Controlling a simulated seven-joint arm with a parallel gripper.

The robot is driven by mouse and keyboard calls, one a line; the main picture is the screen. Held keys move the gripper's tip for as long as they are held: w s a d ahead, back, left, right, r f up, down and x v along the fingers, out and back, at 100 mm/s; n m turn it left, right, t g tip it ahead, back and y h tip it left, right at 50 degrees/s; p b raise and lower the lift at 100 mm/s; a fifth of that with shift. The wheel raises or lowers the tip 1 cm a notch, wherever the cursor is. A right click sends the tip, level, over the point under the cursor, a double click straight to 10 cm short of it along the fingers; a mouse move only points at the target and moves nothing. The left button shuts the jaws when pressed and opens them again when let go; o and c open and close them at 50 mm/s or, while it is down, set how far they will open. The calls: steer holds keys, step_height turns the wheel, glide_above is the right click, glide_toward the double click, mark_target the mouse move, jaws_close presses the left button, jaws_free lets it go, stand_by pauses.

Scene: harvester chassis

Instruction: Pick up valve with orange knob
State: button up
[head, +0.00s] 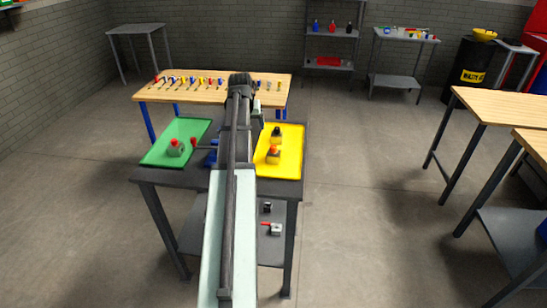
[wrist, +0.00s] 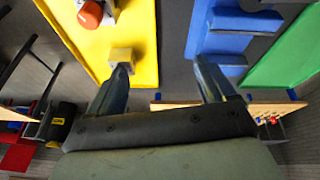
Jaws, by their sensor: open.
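The valve with the orange knob (head: 273,151) stands on the yellow tray (head: 291,160), to the right of my arm in the head view. Its orange knob (wrist: 90,14) shows at the top left of the wrist view, with part of the body cut off by the frame. My gripper (wrist: 160,63) is open, its fingers wide apart with nothing held between them. The orange knob lies beyond and to the left of the left finger, apart from it. A small pale block (wrist: 121,55) shows at the left fingertip; I cannot tell whether they touch. My arm hides the gripper in the head view.
A black-knobbed valve (head: 276,133) stands behind the orange one. The green tray (head: 159,158) holds a red-knobbed valve (head: 176,148). A blue object (head: 211,157) lies between the trays, partly hidden by my arm. A wooden table (head: 210,93) with several small tools stands behind.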

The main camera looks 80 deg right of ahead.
mark_target(273, 153)
steer(key=s+m+y, duration=0.1)
steer(key=s, duration=0.2)
steer(key=s+a+r+y, duration=0.1)
steer(key=s, duration=0.1)
steer(key=s+r+m+y, duration=0.1)
steer(key=s+y, duration=0.1)
steer(key=s, duration=0.1)
steer(key=shift+s+a+m, duration=0.25)
steer(key=shift+s+m, duration=0.05)
steer(key=shift+s, duration=0.05)
step_height(273, 153, down, 8)
steer(key=shift+r, duration=0.1)
steer(key=shift+s+a+f, duration=0.1)
steer(key=shift+f, duration=1.25)
steer(key=shift+s+f, duration=0.1)
steer(key=shift+f, duration=1.25)
steer(key=c, duration=1.3)
steer(key=shift+r, duration=0.15)
